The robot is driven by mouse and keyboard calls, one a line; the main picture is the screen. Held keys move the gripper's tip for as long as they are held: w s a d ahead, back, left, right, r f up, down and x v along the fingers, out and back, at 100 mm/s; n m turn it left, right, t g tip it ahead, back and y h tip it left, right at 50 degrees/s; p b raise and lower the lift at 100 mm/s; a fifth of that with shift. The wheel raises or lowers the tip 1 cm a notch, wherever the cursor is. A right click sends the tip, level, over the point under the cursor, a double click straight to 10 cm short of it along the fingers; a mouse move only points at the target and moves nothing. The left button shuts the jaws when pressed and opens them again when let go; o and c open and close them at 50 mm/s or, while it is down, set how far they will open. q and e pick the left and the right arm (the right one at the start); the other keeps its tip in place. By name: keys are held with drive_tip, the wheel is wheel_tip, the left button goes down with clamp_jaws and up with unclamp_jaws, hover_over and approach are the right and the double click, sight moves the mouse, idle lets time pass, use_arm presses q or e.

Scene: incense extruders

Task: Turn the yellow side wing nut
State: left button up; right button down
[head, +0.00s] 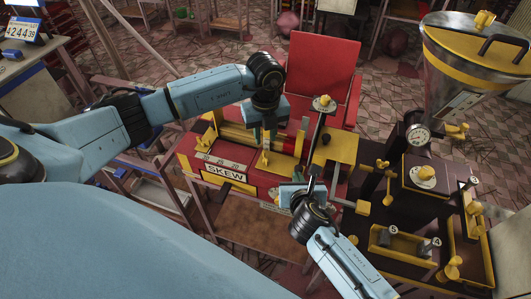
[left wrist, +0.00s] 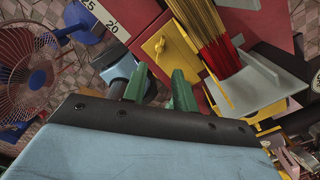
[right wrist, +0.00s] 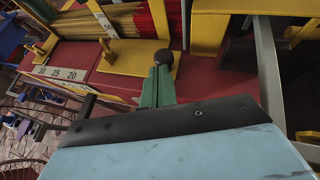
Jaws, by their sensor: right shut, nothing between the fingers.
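Several yellow wing nuts are in view; which is the side one I cannot tell. One wing nut (left wrist: 158,45) sits on a yellow plate on the red box in the left wrist view. Its plate lies just past my left gripper (left wrist: 158,80), whose green fingers are apart and empty. In the head view my left gripper (head: 270,132) hangs over the red box and partly hides it. Another yellow wing nut (right wrist: 108,52) stands on the yellow strip in the right wrist view.
The red box carries a SKEW label (head: 225,173) and bundled sticks (left wrist: 205,30). A number scale (right wrist: 60,73) lies along its edge. The dark extruder (head: 415,195) with a steel hopper (head: 465,70) stands at right. A fan (left wrist: 25,75) shows at left in the left wrist view.

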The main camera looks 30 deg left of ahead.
sight(265, 155)
use_arm(q)
wheel_tip(265, 155, down, 8)
drive_tip(key=shift+f, duration=0.15)
idle(0.3)
clamp_jaws()
